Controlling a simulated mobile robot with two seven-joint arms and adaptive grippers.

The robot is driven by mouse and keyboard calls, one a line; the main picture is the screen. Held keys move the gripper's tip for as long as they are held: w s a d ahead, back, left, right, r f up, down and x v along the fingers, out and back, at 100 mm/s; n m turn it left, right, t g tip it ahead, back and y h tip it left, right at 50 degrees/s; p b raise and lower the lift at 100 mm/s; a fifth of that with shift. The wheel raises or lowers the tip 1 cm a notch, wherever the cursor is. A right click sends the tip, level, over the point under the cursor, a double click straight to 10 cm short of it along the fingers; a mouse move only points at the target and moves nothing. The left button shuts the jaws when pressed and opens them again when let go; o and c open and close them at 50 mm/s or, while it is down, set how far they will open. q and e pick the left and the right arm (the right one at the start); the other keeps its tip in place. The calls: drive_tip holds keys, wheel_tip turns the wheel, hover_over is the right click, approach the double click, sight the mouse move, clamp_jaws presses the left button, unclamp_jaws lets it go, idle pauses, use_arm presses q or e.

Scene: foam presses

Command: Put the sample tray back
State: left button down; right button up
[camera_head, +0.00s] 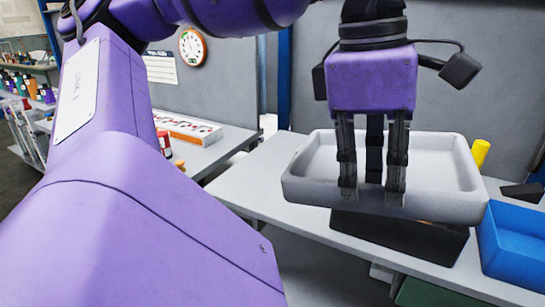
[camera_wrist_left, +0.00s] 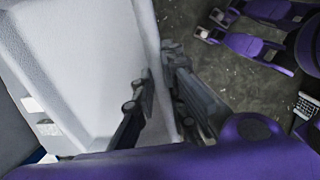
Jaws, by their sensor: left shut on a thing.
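The sample tray (camera_head: 440,160) is a shallow light grey tray with rounded raised walls, held level in the head view. My left gripper (camera_head: 371,195) points down and is shut on the tray's near wall. In the left wrist view the tray (camera_wrist_left: 85,60) fills the left side, and my left gripper's fingers (camera_wrist_left: 165,120) sit on either side of its wall. The tray is over a dark box (camera_head: 405,237); I cannot tell whether they touch. My right gripper is not in view.
A grey-white table (camera_head: 260,190) runs under the tray, with bare room at left. A blue bin (camera_head: 515,245) stands close at the right. A yellow cylinder (camera_head: 480,152) is behind the tray's right end. A grey partition (camera_head: 435,100) stands behind.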

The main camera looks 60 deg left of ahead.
use_arm(q)
drive_tip(key=shift+w+a+f+m+g+b, duration=0.2)
drive_tip(key=shift+w+f+m, duration=0.1)
drive_tip(key=shift+f+m, duration=0.4)
drive_tip(key=shift+w+a+f+m+g+b, duration=0.1)
drive_tip(key=shift+w+a+f+m+b, duration=0.2)
drive_tip(key=shift+f+m, duration=0.4)
drive_tip(key=shift+w+a+f+m+g+b, duration=0.1)
drive_tip(key=shift+w+f+m, duration=0.35)
drive_tip(key=shift+f, duration=0.4)
drive_tip(key=shift+f+m, duration=0.2)
drive_tip(key=shift+m, duration=0.05)
